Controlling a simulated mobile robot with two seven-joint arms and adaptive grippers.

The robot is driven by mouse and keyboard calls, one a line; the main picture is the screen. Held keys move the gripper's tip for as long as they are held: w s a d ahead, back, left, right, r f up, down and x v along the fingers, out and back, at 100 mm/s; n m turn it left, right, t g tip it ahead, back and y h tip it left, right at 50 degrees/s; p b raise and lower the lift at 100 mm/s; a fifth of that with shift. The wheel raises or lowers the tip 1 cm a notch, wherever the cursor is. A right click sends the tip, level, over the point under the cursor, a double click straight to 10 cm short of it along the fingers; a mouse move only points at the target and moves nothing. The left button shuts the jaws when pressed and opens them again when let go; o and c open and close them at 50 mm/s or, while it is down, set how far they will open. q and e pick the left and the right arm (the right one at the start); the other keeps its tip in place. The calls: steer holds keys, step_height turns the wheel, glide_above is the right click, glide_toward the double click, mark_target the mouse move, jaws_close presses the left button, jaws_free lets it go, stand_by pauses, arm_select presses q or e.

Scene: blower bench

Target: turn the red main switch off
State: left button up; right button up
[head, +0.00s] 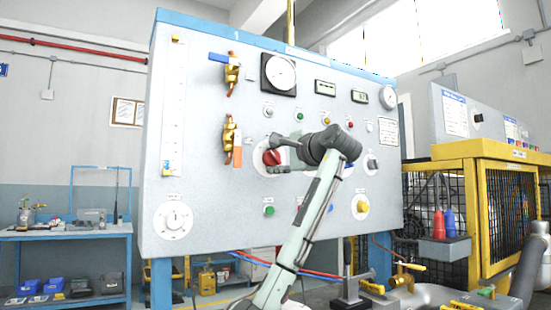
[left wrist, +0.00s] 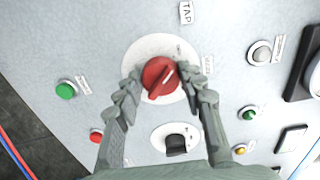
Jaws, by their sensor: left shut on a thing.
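The red main switch (head: 271,157) is a round red knob on a pale round plate, on the left half of the light grey panel (head: 215,200). In the left wrist view the red main switch (left wrist: 160,77) shows a raised grip with a pale line running diagonally. My left gripper (head: 274,154) reaches the knob from the right in the head view. In the left wrist view the fingers of my left gripper (left wrist: 160,80) are shut on the knob, one on each side. The fingers hide part of the plate. My right gripper is not in view.
A black knob (left wrist: 177,143) and a red button (left wrist: 96,135) sit close by the fingers in the left wrist view. A green button (head: 269,210), brass valves (head: 229,133) and gauges (head: 281,73) also stand out on the panel. A yellow cage (head: 480,152) stands at right.

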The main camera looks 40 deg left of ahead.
arm_select(q)
steer(key=shift+f, duration=0.1)
steer(key=o, duration=1.2)
steer(key=shift+c, duration=0.2)
steer(key=v, duration=1.2)
